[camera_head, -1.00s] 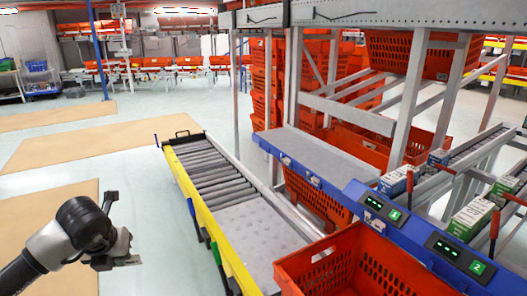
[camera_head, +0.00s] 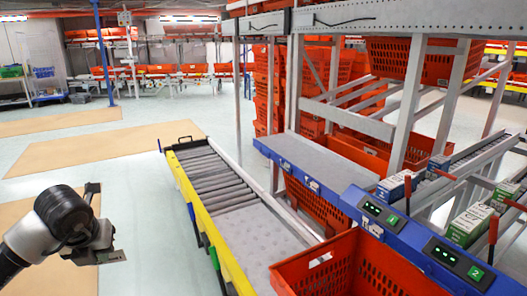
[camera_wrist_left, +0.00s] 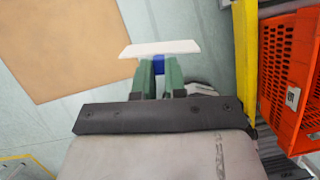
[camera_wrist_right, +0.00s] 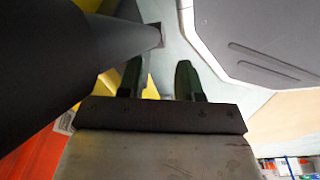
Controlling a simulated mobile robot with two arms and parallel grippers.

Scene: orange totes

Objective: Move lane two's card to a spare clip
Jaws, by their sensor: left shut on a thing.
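My left gripper (camera_head: 101,254) is low at the left of the head view, over the floor and left of the conveyor. It is shut on a thin pale card (camera_wrist_left: 160,48), held crosswise at the fingertips, with a blue bit showing between the fingers. Lane two's display (camera_head: 458,260) glows green with a "2" on the blue rail at the lower right. Small pale clips (camera_head: 313,186) sit on the rail's front further left; which are empty is too small to tell. My right gripper (camera_wrist_right: 160,78) shows only in its wrist view, fingers apart with nothing seen between them.
A roller conveyor (camera_head: 205,172) with a yellow side rail (camera_head: 193,192) lies between my left gripper and the blue rail (camera_head: 330,197). An orange tote (camera_head: 330,265) stands in front of the displays. Lane one's display (camera_head: 383,214) is beside lane two's. Floor at left is clear.

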